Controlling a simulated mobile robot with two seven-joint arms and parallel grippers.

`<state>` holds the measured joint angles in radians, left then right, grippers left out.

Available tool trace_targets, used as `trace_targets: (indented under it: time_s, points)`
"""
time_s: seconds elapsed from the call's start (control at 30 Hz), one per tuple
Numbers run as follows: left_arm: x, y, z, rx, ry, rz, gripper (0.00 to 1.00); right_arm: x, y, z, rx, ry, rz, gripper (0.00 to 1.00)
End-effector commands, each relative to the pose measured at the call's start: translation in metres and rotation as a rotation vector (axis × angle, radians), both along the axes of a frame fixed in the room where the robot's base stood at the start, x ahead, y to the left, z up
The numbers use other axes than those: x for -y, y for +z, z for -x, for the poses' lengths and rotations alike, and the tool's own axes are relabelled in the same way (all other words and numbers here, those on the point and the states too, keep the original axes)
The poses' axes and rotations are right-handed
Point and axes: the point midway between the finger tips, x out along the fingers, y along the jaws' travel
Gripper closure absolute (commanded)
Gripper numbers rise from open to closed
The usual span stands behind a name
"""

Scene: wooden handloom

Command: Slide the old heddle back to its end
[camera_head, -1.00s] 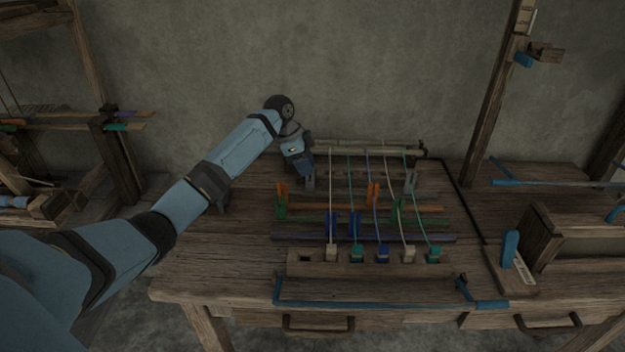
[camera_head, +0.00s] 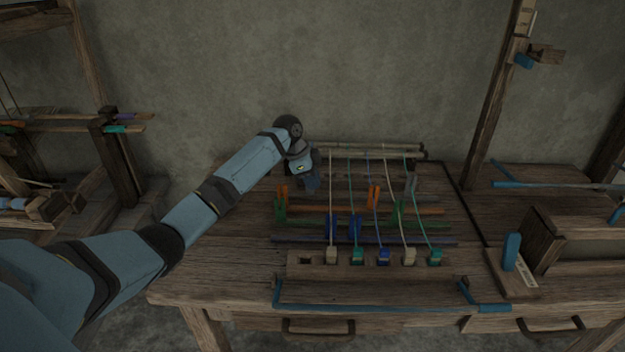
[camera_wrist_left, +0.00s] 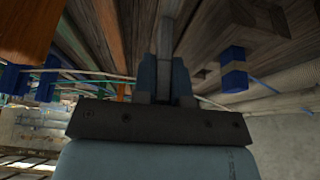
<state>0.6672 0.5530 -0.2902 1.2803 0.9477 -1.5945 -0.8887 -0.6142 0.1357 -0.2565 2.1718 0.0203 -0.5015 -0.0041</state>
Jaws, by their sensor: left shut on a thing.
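My left gripper (camera_head: 311,183) is over the left part of the loom's back rows, pointing down. In the left wrist view its two fingers (camera_wrist_left: 164,82) are closed on a narrow grey piece, which looks like a grey heddle, largely hidden by the fingers. Another grey heddle (camera_head: 410,186) stands upright to the right on the rearmost row. I cannot tell from marks which one is the old heddle. My right gripper is not in view.
Several coloured threads run from the back roller (camera_head: 375,149) over the bars to pegs in a wooden block (camera_head: 300,271) at the front. A blue rod (camera_head: 370,306) lies along the table's front edge. A wooden box (camera_head: 560,225) stands at the right.

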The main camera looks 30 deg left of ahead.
Motion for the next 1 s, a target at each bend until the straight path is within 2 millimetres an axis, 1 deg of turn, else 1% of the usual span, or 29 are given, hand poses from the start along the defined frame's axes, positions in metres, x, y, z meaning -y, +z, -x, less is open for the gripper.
trace_targets:
  time_s: [0.07,0.13,0.3,0.4,0.5,0.83,0.87,0.9,0.97,1.0]
  points:
    - [-0.001,0.001,0.001,-0.002,0.001,0.0,1.0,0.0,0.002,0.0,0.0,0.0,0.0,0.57]
    - [-0.007,0.003,0.004,-0.003,0.002,-0.001,1.0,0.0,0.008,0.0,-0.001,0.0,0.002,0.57]
    - [-0.034,0.006,0.021,-0.005,0.003,-0.002,1.0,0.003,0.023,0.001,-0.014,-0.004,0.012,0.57]
    - [-0.05,0.005,0.031,-0.006,0.003,-0.001,1.0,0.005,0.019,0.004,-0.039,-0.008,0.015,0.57]
    - [-0.06,0.002,0.037,-0.003,0.001,0.0,1.0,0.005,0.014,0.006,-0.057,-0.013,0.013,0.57]
    - [-0.064,0.0,0.039,-0.002,0.001,-0.001,1.0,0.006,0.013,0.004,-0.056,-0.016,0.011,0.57]
    - [-0.064,0.0,0.039,-0.002,0.001,-0.001,0.85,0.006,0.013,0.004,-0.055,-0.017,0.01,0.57]
    - [-0.064,0.0,0.039,-0.003,0.001,-0.002,0.76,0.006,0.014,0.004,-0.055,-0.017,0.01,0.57]
    - [-0.064,0.0,0.039,-0.002,0.001,-0.001,0.62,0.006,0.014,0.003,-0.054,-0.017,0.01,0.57]
    - [-0.064,0.0,0.039,-0.002,0.001,-0.001,0.62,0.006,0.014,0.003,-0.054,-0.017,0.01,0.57]
